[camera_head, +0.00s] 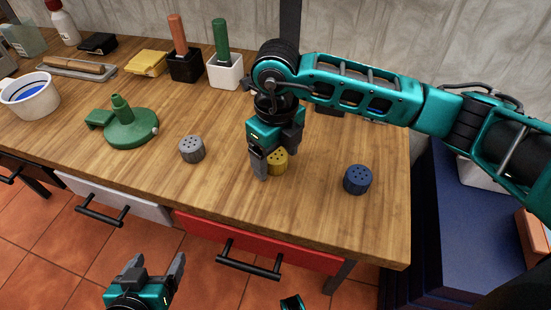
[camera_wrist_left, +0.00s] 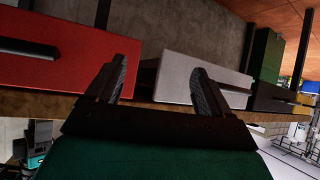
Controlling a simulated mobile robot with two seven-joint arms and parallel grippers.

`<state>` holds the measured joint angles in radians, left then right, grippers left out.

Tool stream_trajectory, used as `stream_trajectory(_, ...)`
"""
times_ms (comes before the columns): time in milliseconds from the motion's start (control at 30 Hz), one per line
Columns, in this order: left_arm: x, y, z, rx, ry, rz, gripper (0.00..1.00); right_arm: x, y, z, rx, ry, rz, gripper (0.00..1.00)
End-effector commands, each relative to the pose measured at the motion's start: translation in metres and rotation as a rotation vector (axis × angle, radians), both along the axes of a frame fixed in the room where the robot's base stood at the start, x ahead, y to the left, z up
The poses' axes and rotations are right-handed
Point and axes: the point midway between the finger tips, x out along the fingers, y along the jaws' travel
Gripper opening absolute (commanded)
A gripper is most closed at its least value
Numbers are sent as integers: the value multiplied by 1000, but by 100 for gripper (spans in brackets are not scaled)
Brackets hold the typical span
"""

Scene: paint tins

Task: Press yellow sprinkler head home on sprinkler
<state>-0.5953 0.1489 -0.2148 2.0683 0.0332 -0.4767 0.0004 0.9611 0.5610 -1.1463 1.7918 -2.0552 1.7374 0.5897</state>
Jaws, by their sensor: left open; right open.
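The yellow sprinkler head (camera_head: 278,161), a small round piece with dark holes in its top, stands on the wooden table. My right gripper (camera_head: 275,167) is open and pointing down over it, with a finger on either side; part of the head is hidden, and I cannot tell whether the fingers touch it. The green sprinkler (camera_head: 132,130), a round body with an upright spout, stands further left on the table. My left gripper (camera_head: 158,264) is open and empty in front of the drawers, below the table edge; its fingers also show in the left wrist view (camera_wrist_left: 158,88).
A grey head (camera_head: 192,149) and a blue head (camera_head: 358,179) stand left and right of the yellow one. A white tub (camera_head: 30,97), yellow cloth (camera_head: 147,63) and two tool holders are further back. The red drawer (camera_head: 258,241) has a protruding handle.

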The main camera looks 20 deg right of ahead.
Motion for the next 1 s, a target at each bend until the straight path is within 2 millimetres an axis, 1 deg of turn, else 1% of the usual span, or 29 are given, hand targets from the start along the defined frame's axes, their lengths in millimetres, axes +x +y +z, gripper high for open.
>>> stream_trajectory(67, 1, 0, 1, 1, -1, -1, 81, 0, 0, 1, 0, -1, 0, 80)
stream_trajectory(100, 1, 0, 1, 1, -2, -1, 81, 0, 0, 1, 0, -1, 0, 78)
stream_trajectory(700, 2, 1, 1, 5, -6, -3, 81, 0, 0, 1, 0, -1, 0, 21)
stream_trajectory(1000, 2, 1, 2, 4, -5, -2, 81, 1, 0, 4, 1, -2, 0, 21)
